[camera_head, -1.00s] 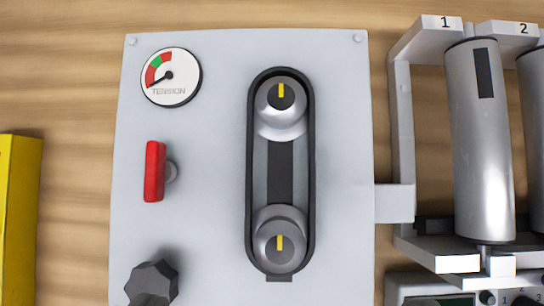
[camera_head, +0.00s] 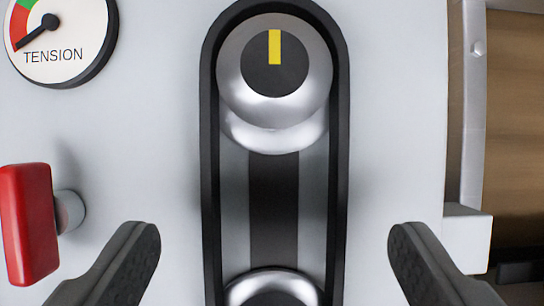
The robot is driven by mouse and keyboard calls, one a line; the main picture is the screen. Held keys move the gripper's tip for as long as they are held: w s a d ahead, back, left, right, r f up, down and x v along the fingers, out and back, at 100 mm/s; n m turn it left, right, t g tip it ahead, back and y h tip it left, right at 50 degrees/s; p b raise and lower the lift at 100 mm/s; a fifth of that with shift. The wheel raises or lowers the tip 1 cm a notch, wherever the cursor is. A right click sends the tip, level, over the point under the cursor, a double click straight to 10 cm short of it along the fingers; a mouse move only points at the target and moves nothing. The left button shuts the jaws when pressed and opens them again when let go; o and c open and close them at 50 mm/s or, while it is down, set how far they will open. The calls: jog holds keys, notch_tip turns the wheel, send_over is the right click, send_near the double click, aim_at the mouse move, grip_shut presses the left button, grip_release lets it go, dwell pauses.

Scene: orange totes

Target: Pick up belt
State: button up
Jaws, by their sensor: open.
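The belt (camera_head: 209,190) is a black loop around two silver pulleys on a light grey panel. The upper pulley (camera_head: 274,75) has a dark centre with a yellow mark and shows whole. The lower pulley (camera_head: 272,288) is cut off by the bottom edge. My gripper (camera_head: 274,245) is open, with one dark finger to the left of the belt and one to the right. Both fingers appear apart from the belt, and nothing is between them except the view of the belt and panel. I cannot tell how far the fingertips are from the panel.
A red handle (camera_head: 29,222) sticks out at the left, close to my left finger. A tension gauge (camera_head: 58,35) is at the upper left, its needle at the red part. A grey frame (camera_head: 472,110) stands beside the panel's right edge, with wood beyond.

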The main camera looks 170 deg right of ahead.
jog(key=shift+x, duration=0.85)
jog(key=c, duration=1.1)
jog(key=shift+c, duration=0.2)
jog(key=shift+r, duration=0.2)
notch_tip(320, 180, up, 10)
jog(key=shift+f, duration=0.15)
